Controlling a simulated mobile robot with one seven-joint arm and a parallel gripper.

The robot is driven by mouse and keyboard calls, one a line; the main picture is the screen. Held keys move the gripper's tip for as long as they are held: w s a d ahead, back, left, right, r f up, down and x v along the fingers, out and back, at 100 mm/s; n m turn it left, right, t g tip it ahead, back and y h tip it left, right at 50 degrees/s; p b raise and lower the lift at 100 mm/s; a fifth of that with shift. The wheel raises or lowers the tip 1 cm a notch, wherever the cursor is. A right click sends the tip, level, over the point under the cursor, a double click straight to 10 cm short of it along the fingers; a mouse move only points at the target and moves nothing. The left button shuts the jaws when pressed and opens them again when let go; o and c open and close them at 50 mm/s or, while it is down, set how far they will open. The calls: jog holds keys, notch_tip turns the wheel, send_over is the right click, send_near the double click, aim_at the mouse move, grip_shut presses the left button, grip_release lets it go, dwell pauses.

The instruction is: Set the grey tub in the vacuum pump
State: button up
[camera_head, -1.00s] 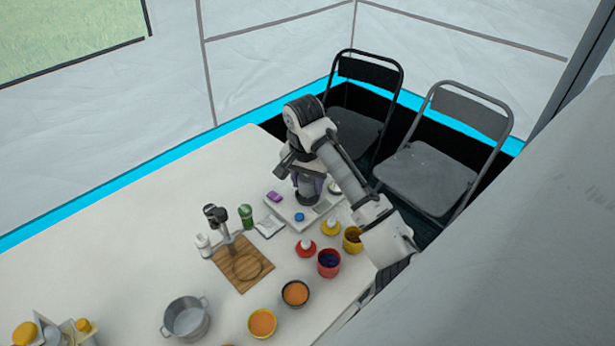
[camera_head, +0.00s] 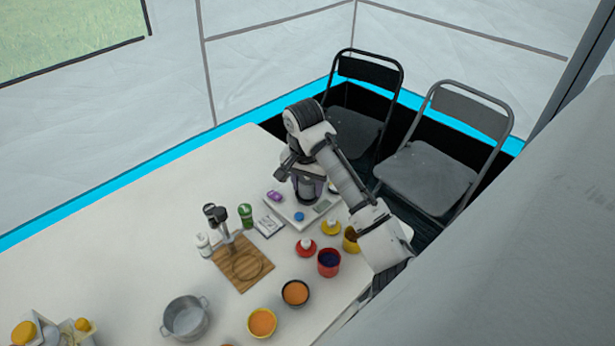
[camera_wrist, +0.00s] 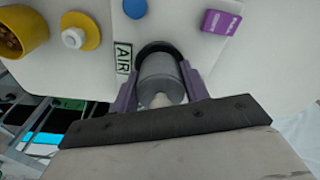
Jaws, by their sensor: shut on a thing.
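The grey tub (camera_wrist: 162,80) is between the two purple fingers of my gripper (camera_wrist: 160,92) in the wrist view. My gripper is shut on it. The vacuum pump (camera_wrist: 185,35) is a white flat-topped unit with a black ring, a blue knob, a purple part and an AIR label. The tub's far end meets the black ring in the wrist view; I cannot tell whether it is seated. In the head view, my gripper (camera_head: 305,186) is over the back part of the pump (camera_head: 290,212), and the arm hides most of the tub.
A yellow lid (camera_head: 331,227), a red lid (camera_head: 306,247), a yellow cup (camera_head: 352,239) and a red cup (camera_head: 329,263) stand just in front of the pump. A wooden board (camera_head: 238,270) lies to the left. Folding chairs (camera_head: 430,175) stand beyond the table edge.

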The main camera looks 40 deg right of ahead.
aim_at(306, 182)
jog(key=shift+r+p, duration=0.55)
jog(key=shift+r, duration=0.1)
jog(key=shift+p, duration=0.35)
dwell(0.3)
jog(key=shift+f+b, duration=0.35)
jog(key=shift+f, duration=0.45)
dwell(0.5)
jog(key=o, duration=0.5)
jog(key=r+p, duration=0.4)
jog(key=p, duration=0.1)
jog(key=r+p, duration=0.2)
jog(key=shift+s+a+r+p, duration=0.1)
jog(key=shift+a+p, duration=0.15)
jog(key=shift+p, duration=0.15)
notch_tip(306, 182, up, 2)
jog(key=shift+s+a+r+p, duration=0.1)
jog(key=shift+r+p, duration=0.15)
jog(key=shift+p, duration=0.75)
jog(key=shift+a+r, duration=0.15)
jog(key=shift+r, duration=1)
